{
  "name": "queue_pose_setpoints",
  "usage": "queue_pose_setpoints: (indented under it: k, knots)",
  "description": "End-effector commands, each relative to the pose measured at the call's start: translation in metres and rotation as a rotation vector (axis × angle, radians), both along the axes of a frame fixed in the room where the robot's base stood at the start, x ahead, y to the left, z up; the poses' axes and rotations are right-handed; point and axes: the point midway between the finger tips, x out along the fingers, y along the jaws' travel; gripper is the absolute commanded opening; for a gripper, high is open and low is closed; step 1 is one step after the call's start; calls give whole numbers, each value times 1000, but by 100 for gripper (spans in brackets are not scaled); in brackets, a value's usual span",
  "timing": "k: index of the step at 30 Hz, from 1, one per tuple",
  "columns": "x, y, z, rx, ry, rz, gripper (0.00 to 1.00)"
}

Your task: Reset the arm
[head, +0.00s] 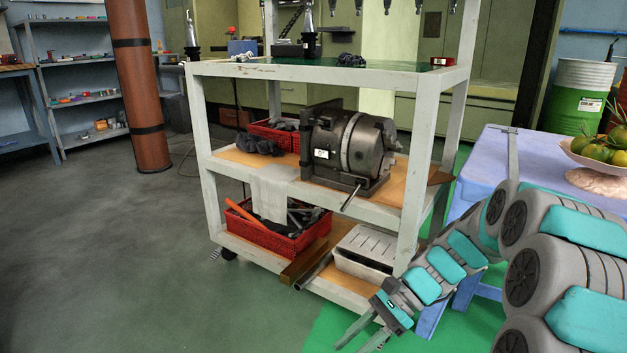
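My arm (445,265), grey with teal panels, reaches in from the right edge and slants down to the left in front of the cart's lower right corner. My gripper (350,347) is at the bottom of the head view, pointing down and left. Its two fingers stand apart with nothing visible between them. The fingertips are close to the bottom edge of the picture, over the green floor as seen here.
The tooling cart (330,190) holds a dark chuck (345,145), red crates (275,235) and a metal box (367,248). A purple table (495,165) with a fruit bowl (590,160) stands right, behind my arm. A brown pillar (138,90) stands left. The left floor is clear.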

Motion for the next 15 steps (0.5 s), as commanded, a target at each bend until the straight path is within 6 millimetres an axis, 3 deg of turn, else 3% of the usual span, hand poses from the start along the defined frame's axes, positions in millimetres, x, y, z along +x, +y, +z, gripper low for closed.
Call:
queue_pose_setpoints:
  k: [7, 15]
  knots:
    - [-63, 5, 20, -114, -188, 241, 38]
    - [-127, -8, 31, -232, -371, 505, 38]
